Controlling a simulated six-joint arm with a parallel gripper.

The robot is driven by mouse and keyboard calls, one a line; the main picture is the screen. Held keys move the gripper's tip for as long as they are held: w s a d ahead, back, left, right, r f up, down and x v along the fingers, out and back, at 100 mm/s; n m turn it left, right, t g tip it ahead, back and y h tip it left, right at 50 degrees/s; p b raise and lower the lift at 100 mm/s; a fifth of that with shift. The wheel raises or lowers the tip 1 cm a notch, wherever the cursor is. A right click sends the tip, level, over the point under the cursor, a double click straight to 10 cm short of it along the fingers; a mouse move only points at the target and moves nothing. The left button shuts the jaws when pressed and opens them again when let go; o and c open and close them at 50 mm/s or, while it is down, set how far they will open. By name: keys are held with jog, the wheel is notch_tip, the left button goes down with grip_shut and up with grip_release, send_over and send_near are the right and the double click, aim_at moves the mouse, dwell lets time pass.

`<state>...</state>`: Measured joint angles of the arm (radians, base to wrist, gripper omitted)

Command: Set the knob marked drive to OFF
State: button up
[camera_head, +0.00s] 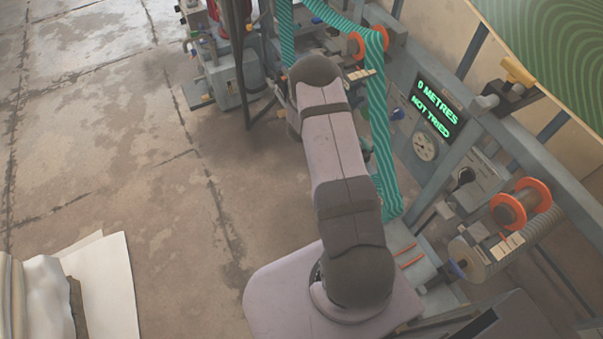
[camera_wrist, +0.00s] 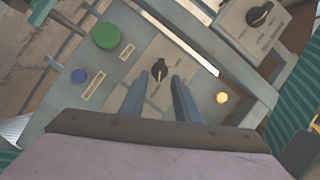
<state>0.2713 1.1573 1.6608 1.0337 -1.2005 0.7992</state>
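In the wrist view a grey control panel (camera_wrist: 120,66) carries a small black knob (camera_wrist: 159,68) with markings around it. A second, larger black knob (camera_wrist: 260,14) is on a separate grey box at the upper right. The lettering at both is too small to read, so I cannot tell which is marked drive. My gripper (camera_wrist: 160,79) has its two fingers apart, with the small knob showing between and just beyond the tips. I cannot tell whether they touch it. In the head view my arm hides the gripper; a black knob (camera_head: 465,176) shows on a box at the right.
A display (camera_head: 434,107) reads "0 METRES NOT TRIED", above a dial (camera_head: 425,147). Green striped webbing (camera_head: 379,120) hangs beside my arm. An orange-flanged spool (camera_head: 520,203) stands right.

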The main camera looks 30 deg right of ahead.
jog(key=a+f+n+y, duration=0.7)
jog(key=a+f+n, duration=0.1)
jog(key=a+f, duration=0.4)
jog(key=s+a+f+n+g+y, duration=0.2)
jog(key=s+a+f+n+y, duration=0.3)
jog(key=a, duration=0.5)
jog(key=shift+s+a+f+g+y, duration=0.2)
jog(key=shift+s+f+g+y, duration=0.1)
jog(key=shift+s+f, duration=0.95)
jog(key=shift+f, duration=0.1)
